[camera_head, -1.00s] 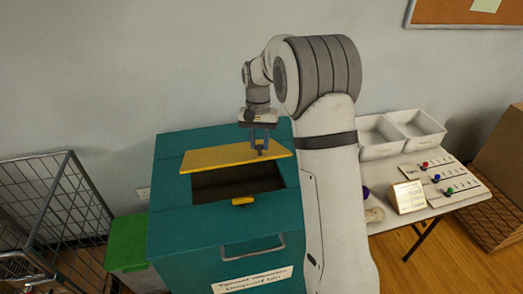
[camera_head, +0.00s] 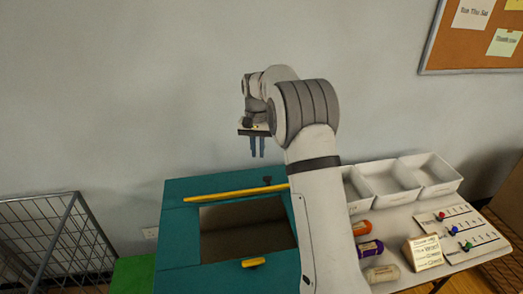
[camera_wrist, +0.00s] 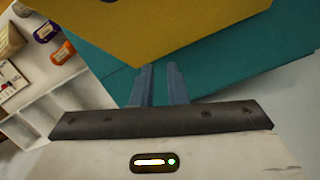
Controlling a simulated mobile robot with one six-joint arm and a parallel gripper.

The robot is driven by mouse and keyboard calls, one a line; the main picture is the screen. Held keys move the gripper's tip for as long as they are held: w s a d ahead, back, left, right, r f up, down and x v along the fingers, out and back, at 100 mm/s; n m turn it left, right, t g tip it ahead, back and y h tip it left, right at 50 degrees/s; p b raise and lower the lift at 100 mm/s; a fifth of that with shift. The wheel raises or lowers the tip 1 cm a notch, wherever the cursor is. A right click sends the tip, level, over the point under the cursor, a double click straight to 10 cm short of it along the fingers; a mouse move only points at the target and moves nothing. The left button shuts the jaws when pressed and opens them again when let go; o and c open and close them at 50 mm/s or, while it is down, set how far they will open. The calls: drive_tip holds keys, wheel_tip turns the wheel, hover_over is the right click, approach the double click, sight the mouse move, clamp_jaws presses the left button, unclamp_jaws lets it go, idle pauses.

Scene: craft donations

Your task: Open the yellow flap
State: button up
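The yellow flap (camera_head: 236,193) on top of the teal box stands raised and shows nearly edge-on at the back of the opening. The dark opening (camera_head: 246,226) in front of it is uncovered. A small dark knob (camera_head: 267,180) shows behind the flap's top edge. My gripper (camera_head: 257,156) is in the air above and behind the flap, fingers pointing down, empty, with a narrow gap between them. In the wrist view, the flap's broad yellow face (camera_wrist: 165,25) fills the top, beyond my fingertips (camera_wrist: 158,68); I cannot tell whether they touch it.
The teal box (camera_head: 180,230) has a small yellow tab (camera_head: 253,262) on its front rim. A wire cart (camera_head: 50,240) and green bin (camera_head: 133,275) stand left. At right, a table (camera_head: 408,220) holds white trays (camera_head: 388,180), spools and a sign (camera_head: 425,252). The wall is behind.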

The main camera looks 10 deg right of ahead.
drive_tip(key=shift+o, duration=0.7)
drive_tip(key=shift+s+d+r, duration=0.1)
drive_tip(key=shift+s+d, duration=0.1)
drive_tip(key=shift+d, duration=0.15)
drive_tip(key=shift+o, duration=0.8)
drive_tip(key=shift+w+d, duration=0.15)
drive_tip(key=shift+d, duration=0.05)
drive_tip(key=shift+o, duration=0.7)
drive_tip(key=shift+w+a, duration=0.1)
drive_tip(key=shift+w, duration=0.05)
drive_tip(key=shift+o, duration=0.8)
drive_tip(key=shift+a, duration=0.1)
drive_tip(key=shift+o, duration=0.8)
wheel_tip(320, 180, up, 8)
drive_tip(key=b, duration=0.1)
drive_tip(key=shift+w+f, duration=0.2)
drive_tip(key=shift+w, duration=0.25)
